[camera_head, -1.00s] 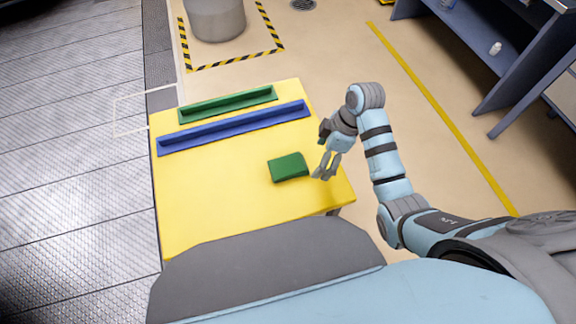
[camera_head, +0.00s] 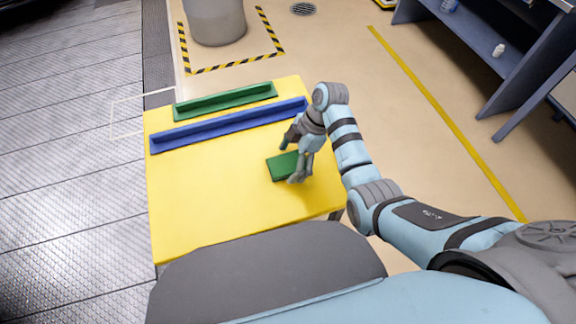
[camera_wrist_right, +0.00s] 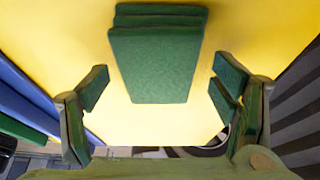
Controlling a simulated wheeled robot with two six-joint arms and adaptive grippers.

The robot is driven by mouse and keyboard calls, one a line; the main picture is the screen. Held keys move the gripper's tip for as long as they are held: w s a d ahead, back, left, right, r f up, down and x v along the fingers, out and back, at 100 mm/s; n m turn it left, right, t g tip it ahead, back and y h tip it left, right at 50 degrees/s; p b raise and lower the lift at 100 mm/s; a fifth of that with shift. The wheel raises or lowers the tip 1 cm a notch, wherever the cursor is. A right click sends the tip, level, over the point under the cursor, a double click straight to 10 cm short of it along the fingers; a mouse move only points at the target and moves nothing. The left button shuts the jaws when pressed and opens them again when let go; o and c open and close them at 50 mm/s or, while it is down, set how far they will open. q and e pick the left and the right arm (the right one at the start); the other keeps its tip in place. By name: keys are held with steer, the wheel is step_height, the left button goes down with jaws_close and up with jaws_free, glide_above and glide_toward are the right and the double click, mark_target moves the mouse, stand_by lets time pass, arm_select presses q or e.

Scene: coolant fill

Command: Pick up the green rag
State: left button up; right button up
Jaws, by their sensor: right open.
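The green rag (camera_head: 281,168) lies folded on the yellow table (camera_head: 215,210), toward its right side. It shows in the right wrist view (camera_wrist_right: 155,65) as a stack of green folds on the yellow top. My right gripper (camera_head: 296,165) is over the right part of the rag and hides some of it in the head view. In the right wrist view my right gripper (camera_wrist_right: 162,95) is open, with one finger on either side of the rag's near end and gaps between. My left gripper is not in view.
A green tray (camera_head: 225,101) and a longer blue tray (camera_head: 228,126) lie along the table's far side. A grey bin (camera_head: 215,22) stands on the floor beyond. A blue shelf unit (camera_head: 470,45) is at the upper right. The table's front left is clear.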

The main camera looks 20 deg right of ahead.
steer(key=c, duration=1.3)
steer(key=shift+c, duration=0.2)
step_height(320, 180, up, 9)
steer(key=p, duration=0.3)
step_height(320, 180, up, 11)
steer(key=p, duration=1.1)
glide_above(291, 162)
steer(key=shift+r, duration=0.1)
